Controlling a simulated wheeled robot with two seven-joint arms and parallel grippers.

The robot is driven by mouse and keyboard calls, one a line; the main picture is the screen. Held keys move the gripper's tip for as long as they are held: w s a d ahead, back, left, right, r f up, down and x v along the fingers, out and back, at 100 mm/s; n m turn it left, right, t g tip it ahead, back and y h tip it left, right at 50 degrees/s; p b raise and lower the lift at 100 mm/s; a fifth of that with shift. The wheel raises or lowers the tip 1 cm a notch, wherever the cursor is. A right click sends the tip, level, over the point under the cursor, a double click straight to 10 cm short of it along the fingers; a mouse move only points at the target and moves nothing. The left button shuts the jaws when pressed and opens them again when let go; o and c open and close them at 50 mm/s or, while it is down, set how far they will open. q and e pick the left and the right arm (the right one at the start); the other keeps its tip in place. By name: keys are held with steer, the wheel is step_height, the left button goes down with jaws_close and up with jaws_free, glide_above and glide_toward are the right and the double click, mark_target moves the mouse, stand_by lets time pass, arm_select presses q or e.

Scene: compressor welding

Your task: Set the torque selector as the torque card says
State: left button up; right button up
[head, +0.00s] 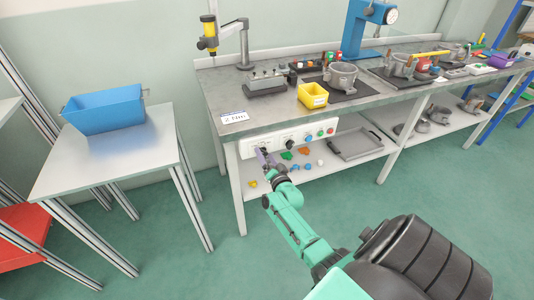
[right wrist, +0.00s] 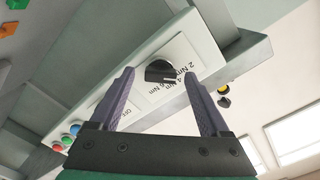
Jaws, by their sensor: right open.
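The torque card (head: 234,117) lies on the bench's front left corner and reads 2 Nm. The torque selector is a round black knob (right wrist: 160,71) on the white control panel (head: 290,138). Labels for 2, 4 and 6 Nm stand beside it in the right wrist view. I cannot tell surely which label its pointer faces. My right gripper (right wrist: 159,75) is open, its two purple fingers pointing at the panel with the knob between their tips in the picture. Contact cannot be made out. In the head view the right gripper (head: 264,157) is at the panel's left end. My left gripper is out of view.
The panel also carries an OFF-marked switch (right wrist: 124,104) and several coloured buttons (right wrist: 70,133). The bench (head: 215,90) holds a yellow bin (head: 312,96) and metal housings. A lower shelf (head: 310,178) holds coloured parts. A side table with a blue crate (head: 104,112) stands left.

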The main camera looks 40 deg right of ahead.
steer(key=p+v, duration=0.1)
steer(key=v, duration=1.3)
steer(key=shift+s+p, duration=0.3)
steer(key=shift+a, duration=0.15)
